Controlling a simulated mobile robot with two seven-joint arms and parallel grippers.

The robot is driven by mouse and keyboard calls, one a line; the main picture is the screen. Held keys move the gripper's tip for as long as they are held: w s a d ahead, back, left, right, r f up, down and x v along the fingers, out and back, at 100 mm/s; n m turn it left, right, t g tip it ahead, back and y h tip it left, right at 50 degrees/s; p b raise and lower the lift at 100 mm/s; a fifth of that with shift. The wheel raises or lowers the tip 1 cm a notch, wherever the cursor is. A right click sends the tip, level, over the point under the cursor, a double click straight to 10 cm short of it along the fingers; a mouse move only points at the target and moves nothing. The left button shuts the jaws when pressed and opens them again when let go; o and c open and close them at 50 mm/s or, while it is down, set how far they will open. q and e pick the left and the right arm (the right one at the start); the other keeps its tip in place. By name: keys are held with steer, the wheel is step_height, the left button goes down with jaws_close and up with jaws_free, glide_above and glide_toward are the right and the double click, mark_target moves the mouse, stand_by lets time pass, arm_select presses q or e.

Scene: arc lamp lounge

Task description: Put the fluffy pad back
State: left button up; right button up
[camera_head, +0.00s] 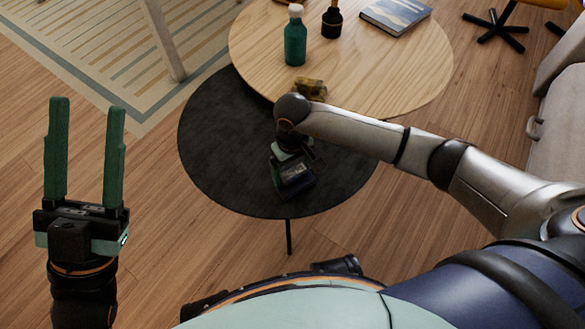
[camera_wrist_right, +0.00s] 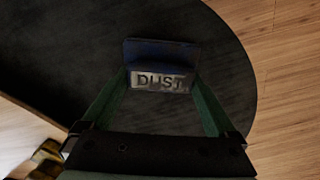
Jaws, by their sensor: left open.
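A dark blue block with a pale label reading "DUST" (camera_wrist_right: 160,80) is between the fingertips of my right gripper (camera_wrist_right: 160,90) in the right wrist view. The fingers touch its two sides and look shut on it. In the head view the block (camera_head: 296,178) is over the round black table (camera_head: 215,150). Whether it rests on the top or hangs just above, I cannot tell. No fluffy surface shows; its underside is hidden. My left gripper (camera_head: 85,155) is open and empty, pointing up, left of the tables over the wood floor.
A round light wood table (camera_head: 400,85) overlaps the black one at the back. It bears a green bottle (camera_head: 295,42), a dark bottle (camera_head: 332,22), a book (camera_head: 395,14) and a small brass-coloured object (camera_head: 311,88) near my right arm. A sofa (camera_head: 558,130) stands at the right.

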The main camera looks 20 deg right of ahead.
steer(key=shift+o, duration=0.5)
steer(key=shift+r, duration=0.1)
